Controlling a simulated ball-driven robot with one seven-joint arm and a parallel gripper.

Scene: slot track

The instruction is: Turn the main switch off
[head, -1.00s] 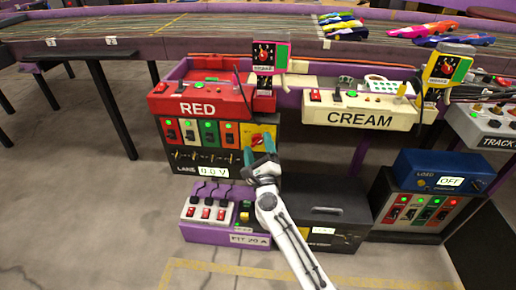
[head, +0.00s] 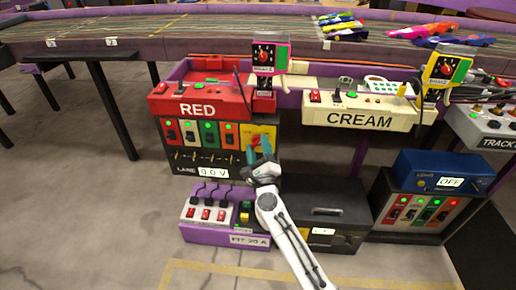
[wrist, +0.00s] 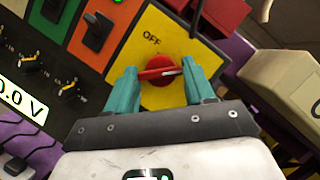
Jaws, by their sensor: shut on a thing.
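The main switch is a red rotary knob (wrist: 160,80) on a yellow plate (head: 270,130) at the right end of the lane panel. In the wrist view the plate carries the word OFF above the knob. The knob's handle lies nearly level in the picture, its pale tip towards the right. My gripper (wrist: 160,69) has its teal fingers on either side of the handle, shut on it. In the head view my gripper (head: 258,152) covers part of the plate, and the knob is largely hidden.
Left of the plate are several coloured rocker switches (head: 208,133) and a display (head: 213,173) reading 0.0 V. A purple power strip (head: 208,214) and a black case (head: 325,212) stand below. The RED box (head: 198,108) juts out above. Open floor lies at the left.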

